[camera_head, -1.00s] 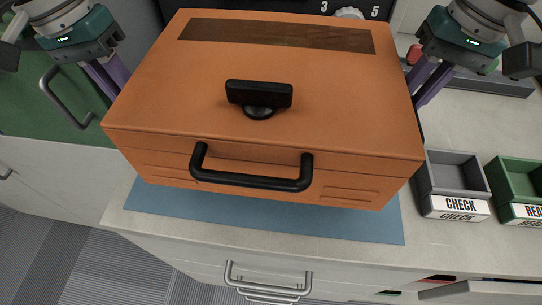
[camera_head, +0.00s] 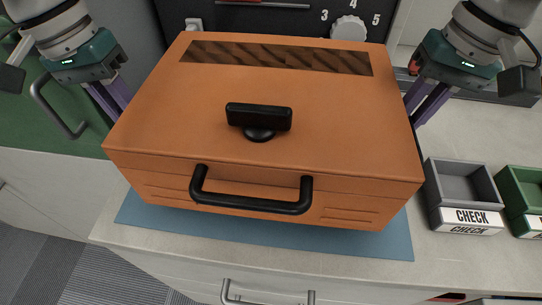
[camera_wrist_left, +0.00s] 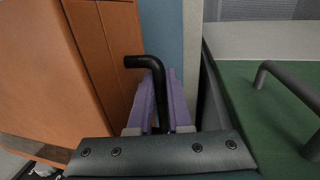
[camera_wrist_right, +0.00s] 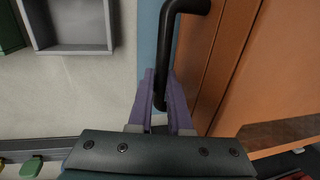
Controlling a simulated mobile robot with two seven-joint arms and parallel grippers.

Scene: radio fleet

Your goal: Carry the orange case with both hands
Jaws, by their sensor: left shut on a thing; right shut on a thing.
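The orange case (camera_head: 262,100) is a large box with a black knob (camera_head: 258,120) on its lid and a black front handle (camera_head: 252,193). It sits over the blue mat (camera_head: 270,237); I cannot tell how high above it. My left gripper (camera_head: 118,108) is at the case's left side. In the left wrist view its purple fingers (camera_wrist_left: 160,90) are shut on a black side handle (camera_wrist_left: 150,64). My right gripper (camera_head: 418,112) is at the right side. In the right wrist view its fingers (camera_wrist_right: 159,88) are shut on the other black side handle (camera_wrist_right: 168,40).
A grey CHECK tray (camera_head: 466,190) and a green tray (camera_head: 522,195) stand right of the case. A green surface with a grey handle (camera_head: 60,110) is at left. A dark panel with a numbered dial (camera_head: 348,28) is behind the case.

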